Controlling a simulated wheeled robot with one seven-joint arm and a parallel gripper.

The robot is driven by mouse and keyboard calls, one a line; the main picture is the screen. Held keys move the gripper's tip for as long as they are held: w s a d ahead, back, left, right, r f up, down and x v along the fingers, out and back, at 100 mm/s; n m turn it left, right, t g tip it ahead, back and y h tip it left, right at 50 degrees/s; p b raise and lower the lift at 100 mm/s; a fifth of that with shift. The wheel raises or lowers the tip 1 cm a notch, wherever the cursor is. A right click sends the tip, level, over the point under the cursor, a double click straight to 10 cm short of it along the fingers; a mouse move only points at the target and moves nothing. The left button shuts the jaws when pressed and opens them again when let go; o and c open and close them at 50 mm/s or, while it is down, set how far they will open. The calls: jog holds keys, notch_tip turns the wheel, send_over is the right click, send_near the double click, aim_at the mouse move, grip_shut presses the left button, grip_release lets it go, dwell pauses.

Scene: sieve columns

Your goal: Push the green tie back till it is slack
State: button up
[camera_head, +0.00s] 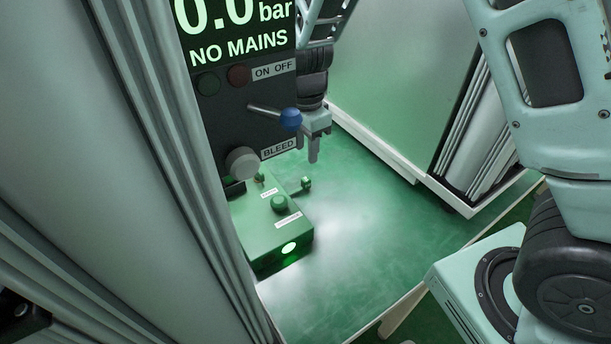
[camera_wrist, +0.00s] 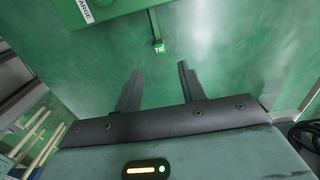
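The tie lies just beyond the fingertips in that picture.
A dark panel (camera_head: 222,118) reads "0.0 bar NO MAINS" and carries on/off buttons, a blue-ended lever (camera_head: 290,119) and a grey bleed knob (camera_head: 242,162). The green box top has knobs and a lit front lamp (camera_head: 288,248).

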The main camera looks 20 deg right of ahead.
aim_at(306, 178)
notch_tip(306, 178, down, 10)
jog(key=shift+r, duration=0.1)
dwell(0.4)
